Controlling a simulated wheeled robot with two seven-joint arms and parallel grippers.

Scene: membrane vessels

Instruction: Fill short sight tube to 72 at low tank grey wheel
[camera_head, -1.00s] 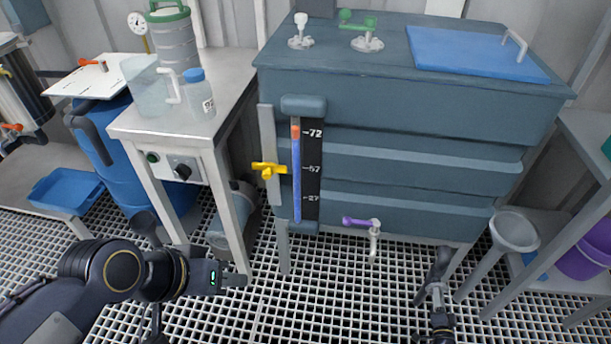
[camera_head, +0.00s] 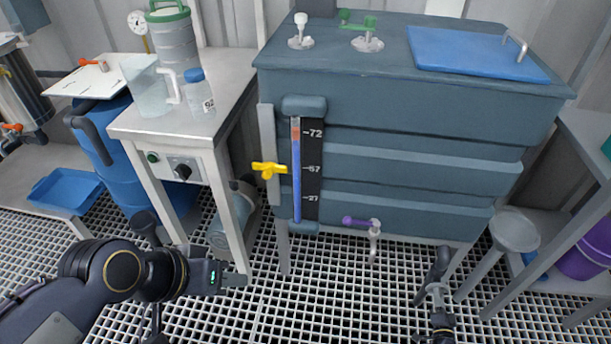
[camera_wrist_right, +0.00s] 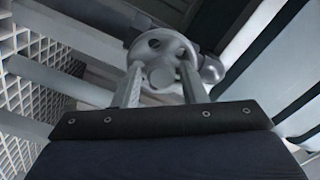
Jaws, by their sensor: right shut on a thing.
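The sight tube (camera_head: 297,180) stands on the front of the blue-grey tank (camera_head: 420,145), against a black scale marked 72, 57 and 27. Blue fills most of the tube, and a red-orange band (camera_head: 296,133) sits level with the 72 mark. My right gripper (camera_wrist_right: 160,80) is shut on the grey wheel (camera_wrist_right: 152,43) in the right wrist view; a finger stands on each side of it. In the head view my right gripper (camera_head: 435,290) is low, by the tank's front right; the wheel is not clear there. My left gripper (camera_head: 232,280) is over the grating, away from the tank; its jaw gap is unclear.
A yellow valve handle (camera_head: 268,169) is beside the tube, and a purple-handled tap (camera_head: 362,222) is under the tank front. A bench (camera_head: 160,125) with a jug and bottle stands left. A grey funnel (camera_head: 514,232) is at right. The grating floor between is clear.

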